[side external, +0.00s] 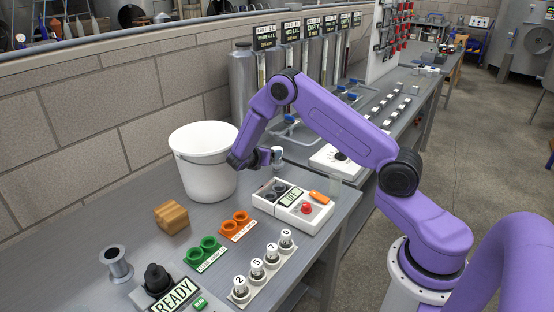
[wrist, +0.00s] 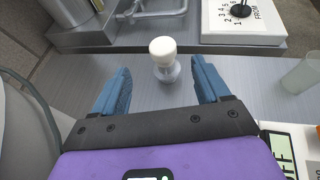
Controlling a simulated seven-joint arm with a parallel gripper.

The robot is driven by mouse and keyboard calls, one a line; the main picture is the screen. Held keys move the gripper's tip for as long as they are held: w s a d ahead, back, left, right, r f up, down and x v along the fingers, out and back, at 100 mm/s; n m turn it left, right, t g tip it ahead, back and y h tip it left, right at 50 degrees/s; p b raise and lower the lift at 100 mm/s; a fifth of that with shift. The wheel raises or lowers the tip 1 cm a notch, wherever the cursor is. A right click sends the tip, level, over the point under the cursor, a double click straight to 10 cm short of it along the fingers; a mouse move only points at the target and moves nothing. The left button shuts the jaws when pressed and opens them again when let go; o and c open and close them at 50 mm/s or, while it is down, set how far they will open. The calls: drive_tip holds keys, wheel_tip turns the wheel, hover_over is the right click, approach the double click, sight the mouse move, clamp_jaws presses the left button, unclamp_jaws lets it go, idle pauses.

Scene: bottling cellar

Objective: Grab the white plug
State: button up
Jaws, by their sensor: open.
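The white plug (wrist: 162,48) has a rounded white cap on a clear, glassy lower part and stands upright on the grey bench. In the wrist view it sits just ahead of my fingertips, roughly centred between them. My gripper (wrist: 160,78) is open, with one blue finger to each side and nothing held. In the side view the plug (side external: 277,151) shows just to the right of my gripper (side external: 268,156), beside the white bucket.
A white bucket (side external: 203,172) stands close at my gripper's left. A white control box (side external: 300,211) with a red button is in front. A clear cup (wrist: 301,74) stands to the right. Orange sockets (side external: 236,225) and green sockets (side external: 206,250) lie nearer the front.

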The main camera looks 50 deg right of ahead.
sight(277, 147)
drive_tip(key=shift+x, duration=4.7)
drive_tip(key=shift+s+d+r, duration=0.1)
drive_tip(key=shift+s, duration=0.1)
drive_tip(key=c, duration=1.1)
drive_tip(key=shift+r, duration=0.2)
